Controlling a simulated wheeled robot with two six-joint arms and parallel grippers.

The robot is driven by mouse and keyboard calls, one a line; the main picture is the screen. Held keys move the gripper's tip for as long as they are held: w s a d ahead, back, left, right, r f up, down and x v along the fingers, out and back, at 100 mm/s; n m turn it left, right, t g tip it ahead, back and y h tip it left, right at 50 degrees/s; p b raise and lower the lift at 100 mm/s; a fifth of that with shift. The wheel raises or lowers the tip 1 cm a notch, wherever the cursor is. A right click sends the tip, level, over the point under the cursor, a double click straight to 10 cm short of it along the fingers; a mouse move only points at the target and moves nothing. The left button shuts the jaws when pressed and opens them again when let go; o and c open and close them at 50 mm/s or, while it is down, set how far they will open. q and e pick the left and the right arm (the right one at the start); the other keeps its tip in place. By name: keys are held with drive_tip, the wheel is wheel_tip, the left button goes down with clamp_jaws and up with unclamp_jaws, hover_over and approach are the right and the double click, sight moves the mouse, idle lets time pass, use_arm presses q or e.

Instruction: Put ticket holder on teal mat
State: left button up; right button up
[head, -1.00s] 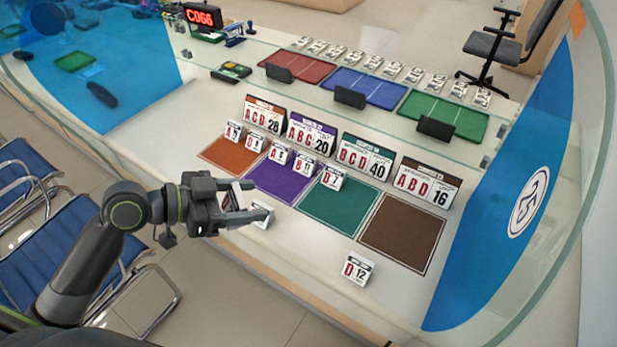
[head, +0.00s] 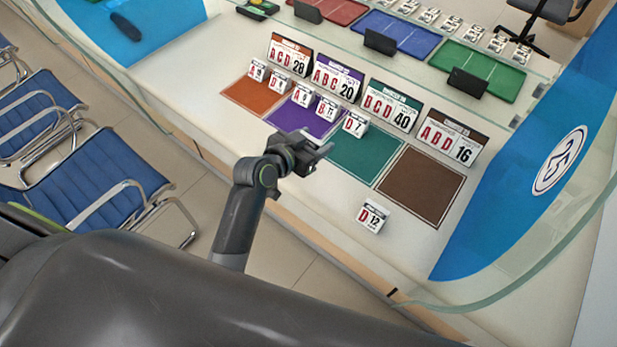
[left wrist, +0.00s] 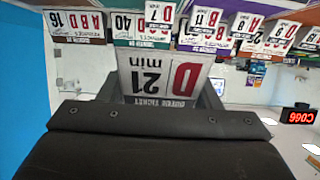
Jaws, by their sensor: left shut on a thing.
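My left gripper (head: 318,154) is shut on a small white ticket holder, which reads D 21 min in the left wrist view (left wrist: 160,78), upside down there. In the head view the gripper hides most of it. The gripper is by the near left corner of the teal mat (head: 368,158), between it and the purple mat (head: 295,118). A D 7 holder (head: 355,125) stands at the back left of the teal mat. My right gripper is out of view.
Behind the teal mat stands the BCD 40 sign (head: 390,105). The brown mat (head: 420,187) is empty. The orange mat (head: 258,95) and the purple mat carry small holders. A glass screen edges the counter. The middle and front of the teal mat are clear.

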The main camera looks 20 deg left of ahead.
use_arm(q)
drive_tip(key=shift+d+f, duration=0.2)
drive_tip(key=shift+d, duration=0.05)
wheel_tip(320, 180, down, 10)
drive_tip(key=shift+w+r+b, duration=0.1)
drive_tip(key=shift+r+b, duration=0.1)
drive_tip(key=shift+b, duration=0.1)
idle(0.3)
drive_tip(key=shift+f+b, duration=0.25)
drive_tip(key=shift+b, duration=0.1)
drive_tip(key=o, duration=1)
